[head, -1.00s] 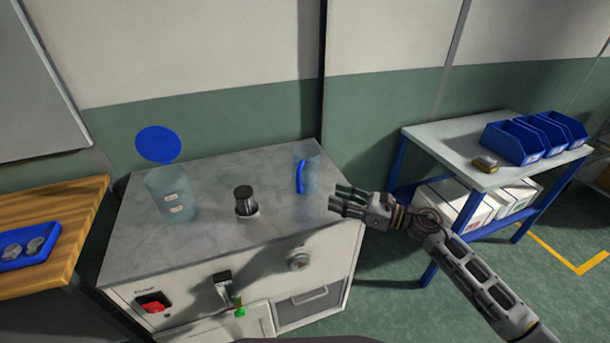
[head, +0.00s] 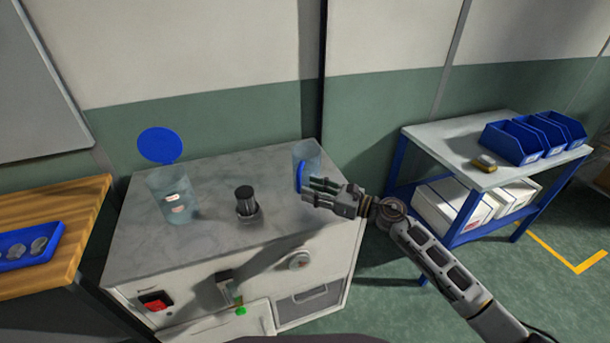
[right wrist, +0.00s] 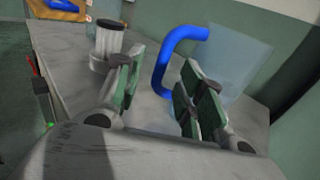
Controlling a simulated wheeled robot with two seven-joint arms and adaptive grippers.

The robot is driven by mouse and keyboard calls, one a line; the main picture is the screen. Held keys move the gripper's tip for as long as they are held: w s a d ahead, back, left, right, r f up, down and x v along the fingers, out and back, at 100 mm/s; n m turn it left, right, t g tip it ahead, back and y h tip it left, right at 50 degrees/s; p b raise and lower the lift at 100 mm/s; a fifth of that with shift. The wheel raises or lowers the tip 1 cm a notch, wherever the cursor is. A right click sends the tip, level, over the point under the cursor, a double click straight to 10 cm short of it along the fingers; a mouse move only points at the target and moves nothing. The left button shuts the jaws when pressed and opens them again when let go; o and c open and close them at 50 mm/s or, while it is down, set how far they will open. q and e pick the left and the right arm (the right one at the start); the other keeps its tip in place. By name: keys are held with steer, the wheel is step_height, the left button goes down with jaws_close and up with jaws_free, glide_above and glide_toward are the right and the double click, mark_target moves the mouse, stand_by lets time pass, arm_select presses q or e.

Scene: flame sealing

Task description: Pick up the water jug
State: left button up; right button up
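The water jug (head: 308,157) is clear with a blue handle and stands on the right back part of the grey machine top. My right gripper (head: 316,190) is just in front of it in the head view, partly covering its lower part. In the right wrist view the jug (right wrist: 232,60) is ahead, with its blue handle (right wrist: 163,68) showing between the fingers of my right gripper (right wrist: 158,85). The fingers are apart, and I see no grip on the handle. My left gripper is out of view.
A clear container (head: 173,195) with a raised blue lid (head: 160,145) stands at the left of the machine top (head: 215,165). A black-capped cylinder (head: 246,200) stands in the middle. Blue bins (head: 512,142) sit on the side table (head: 440,135) at right.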

mark_target(299, 189)
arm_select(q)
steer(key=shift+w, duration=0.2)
arm_select(e)
steer(key=shift+w+a, duration=0.15)
steer(key=shift+a, duration=0.05)
steer(key=shift+w+a+r, duration=0.1)
steer(key=shift+w+a, duration=0.25)
steer(key=shift+a, duration=0.25)
steer(key=shift+p+x, duration=0.45)
steer(key=shift+x, duration=1.25)
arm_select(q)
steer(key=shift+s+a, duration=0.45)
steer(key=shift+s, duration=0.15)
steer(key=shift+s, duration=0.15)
arm_select(e)
jaws_close()
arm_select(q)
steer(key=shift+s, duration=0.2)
arm_select(e)
steer(key=shift+r, duration=0.1)
